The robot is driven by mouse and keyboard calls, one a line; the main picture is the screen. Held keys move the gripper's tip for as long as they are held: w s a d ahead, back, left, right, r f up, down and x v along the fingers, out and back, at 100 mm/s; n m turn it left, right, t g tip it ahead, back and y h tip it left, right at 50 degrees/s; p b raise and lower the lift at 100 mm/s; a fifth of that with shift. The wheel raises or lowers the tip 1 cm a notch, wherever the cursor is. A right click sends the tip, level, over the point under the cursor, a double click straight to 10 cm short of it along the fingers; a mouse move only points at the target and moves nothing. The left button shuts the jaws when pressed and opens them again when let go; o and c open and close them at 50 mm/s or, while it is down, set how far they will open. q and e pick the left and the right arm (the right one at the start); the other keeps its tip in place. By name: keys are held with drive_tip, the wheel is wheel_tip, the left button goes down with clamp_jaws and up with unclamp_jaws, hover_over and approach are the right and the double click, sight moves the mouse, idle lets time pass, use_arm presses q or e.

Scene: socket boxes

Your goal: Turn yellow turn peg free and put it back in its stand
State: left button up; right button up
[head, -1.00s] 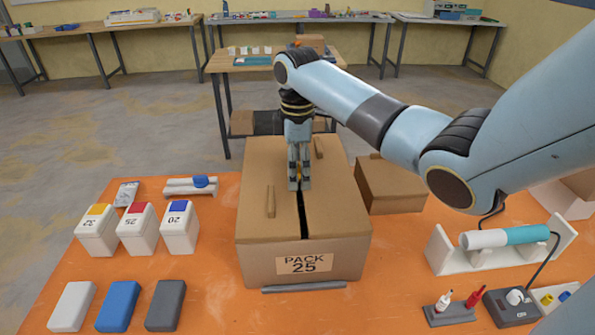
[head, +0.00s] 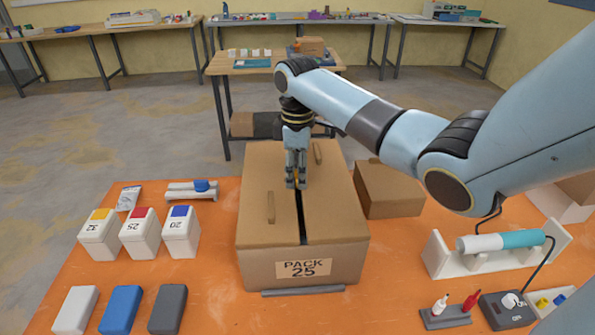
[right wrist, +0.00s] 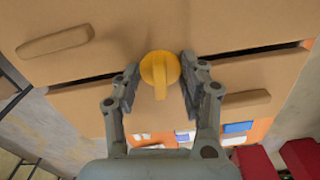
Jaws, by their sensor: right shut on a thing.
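The yellow turn peg (right wrist: 159,72) shows its round head between the fingers of my right gripper (right wrist: 160,85) in the right wrist view. In the head view the right gripper (head: 296,184) points straight down at the slit in the top of the cardboard box (head: 304,268) marked PACK 25. It is shut on the peg, and only a little yellow (head: 297,171) shows between its fingers there. The peg's lower end is hidden, so I cannot tell whether it is in the slit. My left gripper is not in view.
A small stand (head: 446,317) with a white and a red peg is at the front right, beside a dark grey box (head: 507,310). Numbered bins (head: 139,238) and coloured blocks (head: 120,310) fill the left. A smaller carton (head: 390,192) stands right of the big box.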

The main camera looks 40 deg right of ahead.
drive_tip(key=m, duration=0.2)
drive_tip(key=shift+a+f+m, duration=0.1)
drive_tip(key=shift+m, duration=0.8)
drive_tip(key=m, duration=0.4)
drive_tip(key=shift+m, duration=0.9)
drive_tip(key=m, duration=0.5)
drive_tip(key=shift+s+m, duration=0.15)
drive_tip(key=shift+m, duration=0.15)
drive_tip(key=o, duration=1)
drive_tip(key=shift+o, duration=0.2)
